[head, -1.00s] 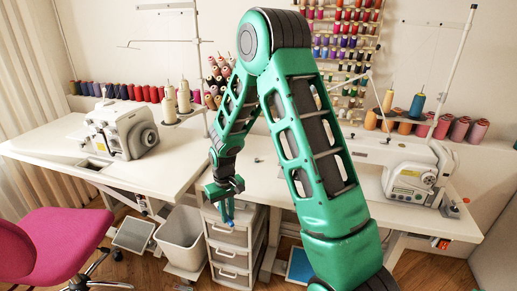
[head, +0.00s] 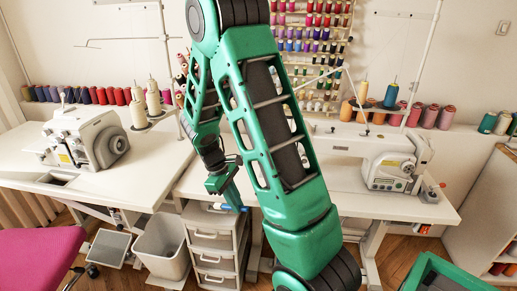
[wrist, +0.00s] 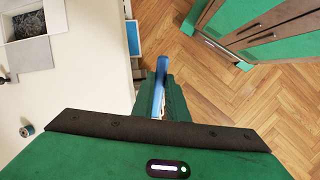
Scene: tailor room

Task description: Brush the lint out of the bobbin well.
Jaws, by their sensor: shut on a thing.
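My gripper (head: 232,196) hangs in front of the right sewing table's front edge, above the drawer unit. It is shut on a slim blue thing, which shows between the fingers in the wrist view (wrist: 157,78); it looks like the brush handle, but its bristles are not seen. In the wrist view a white-rimmed recess (wrist: 58,16) with grey, fuzzy-looking matter inside lies at the top left, apart from the gripper. I cannot tell whether it is the bobbin well. The right sewing machine (head: 385,165) stands on the table, partly hidden by my arm.
The left table (head: 120,185) carries another machine (head: 85,138). A grey bin (head: 163,248) and a drawer unit (head: 213,262) stand below. A small dark spool (wrist: 27,130) lies on the pale tabletop (wrist: 85,70). Thread cones line the wall. A shelf (head: 488,210) stands at right.

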